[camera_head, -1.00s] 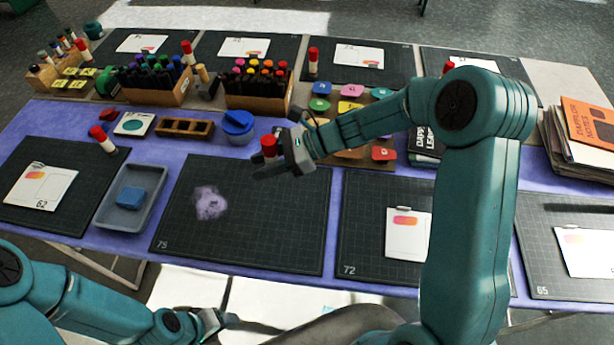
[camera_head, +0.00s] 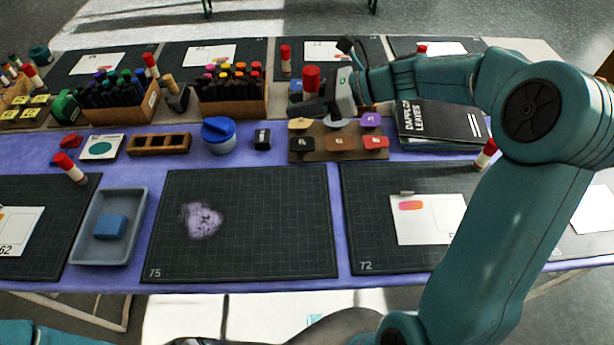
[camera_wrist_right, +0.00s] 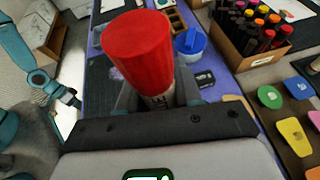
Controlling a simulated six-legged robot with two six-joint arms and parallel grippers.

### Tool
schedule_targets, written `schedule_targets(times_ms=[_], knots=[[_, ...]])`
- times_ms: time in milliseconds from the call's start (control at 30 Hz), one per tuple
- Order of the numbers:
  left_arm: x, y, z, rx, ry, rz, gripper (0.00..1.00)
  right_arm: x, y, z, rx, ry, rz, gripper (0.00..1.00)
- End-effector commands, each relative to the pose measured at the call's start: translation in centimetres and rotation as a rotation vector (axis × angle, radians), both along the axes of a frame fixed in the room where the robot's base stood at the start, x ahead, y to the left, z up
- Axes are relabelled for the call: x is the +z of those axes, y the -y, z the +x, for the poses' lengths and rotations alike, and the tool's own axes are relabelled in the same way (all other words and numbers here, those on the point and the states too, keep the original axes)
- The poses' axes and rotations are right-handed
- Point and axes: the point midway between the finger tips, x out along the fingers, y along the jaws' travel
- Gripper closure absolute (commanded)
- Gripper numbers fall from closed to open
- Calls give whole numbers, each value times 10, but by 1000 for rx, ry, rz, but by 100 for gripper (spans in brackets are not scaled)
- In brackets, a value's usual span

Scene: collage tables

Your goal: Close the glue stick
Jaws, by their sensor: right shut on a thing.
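My right gripper (camera_head: 315,104) is shut on a glue stick (camera_wrist_right: 162,103), held upright above the table near the stamp tray. Its red cap (camera_head: 311,78) sits on top and stands above the fingers; the cap fills much of the right wrist view (camera_wrist_right: 140,50). Below it, part of a pale, lettered body shows between the fingers. The lower end is hidden. My left gripper (camera_wrist_right: 70,98) shows small at the left of the right wrist view, far from the glue stick; its jaws are too small to read.
Below my right gripper is a brown tray (camera_head: 338,155) of coloured stamps. Marker boxes (camera_head: 232,105) stand behind. Mat 75 (camera_head: 270,225) is clear except for a purple smudge.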

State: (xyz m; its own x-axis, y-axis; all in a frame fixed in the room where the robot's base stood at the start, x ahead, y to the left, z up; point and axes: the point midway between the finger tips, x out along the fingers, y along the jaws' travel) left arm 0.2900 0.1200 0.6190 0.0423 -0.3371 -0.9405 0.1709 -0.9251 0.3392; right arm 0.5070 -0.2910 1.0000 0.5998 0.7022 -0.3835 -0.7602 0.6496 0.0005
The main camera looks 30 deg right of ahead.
Motion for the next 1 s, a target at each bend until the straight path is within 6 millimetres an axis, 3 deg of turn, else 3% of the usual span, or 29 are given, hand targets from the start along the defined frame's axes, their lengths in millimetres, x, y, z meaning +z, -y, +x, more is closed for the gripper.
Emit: schedule_targets(times_ms=[367, 800, 1000], knots=[[-2, 0, 0, 0, 0, 0, 38, -8, 1, 0, -2, -2, 2, 100], [-22, 0, 0, 0, 0, 0, 38, -120, -2, 1, -1, -5, 3, 100], [-26, 0, 0, 0, 0, 0, 38, -153, -2, 1, -2, 0, 2, 100]])
